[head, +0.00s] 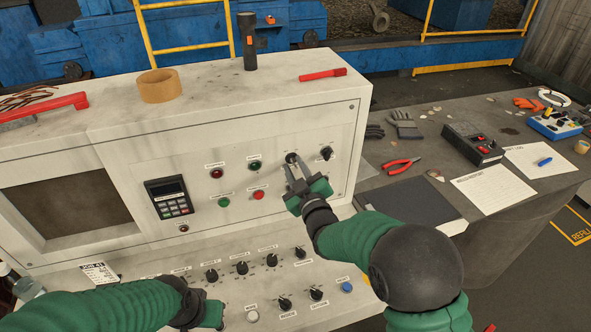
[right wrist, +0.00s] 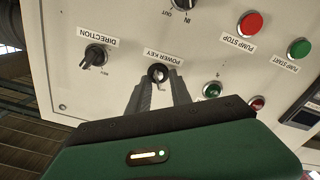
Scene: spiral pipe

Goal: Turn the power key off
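The power key (right wrist: 158,73) is a small dark key switch on the upright panel, beside its "POWER KEY" label (right wrist: 163,57) in the right wrist view. In the head view the power key (head: 291,157) is at the upper right of the panel. My right gripper (head: 294,168) is at the key with its fingers apart. In the right wrist view the fingertips of my right gripper (right wrist: 160,80) lie on either side of the key; contact is unclear. My left gripper (head: 213,314) is low over the sloping console; its finger opening cannot be made out.
A direction knob (right wrist: 95,55) sits beside the key. Pump stop (right wrist: 250,23) and pump start (right wrist: 299,48) buttons are on the same panel. Several dark knobs line the console below, including one (head: 242,267). A tape roll (head: 159,86) and flashlight (head: 247,42) stand on top.

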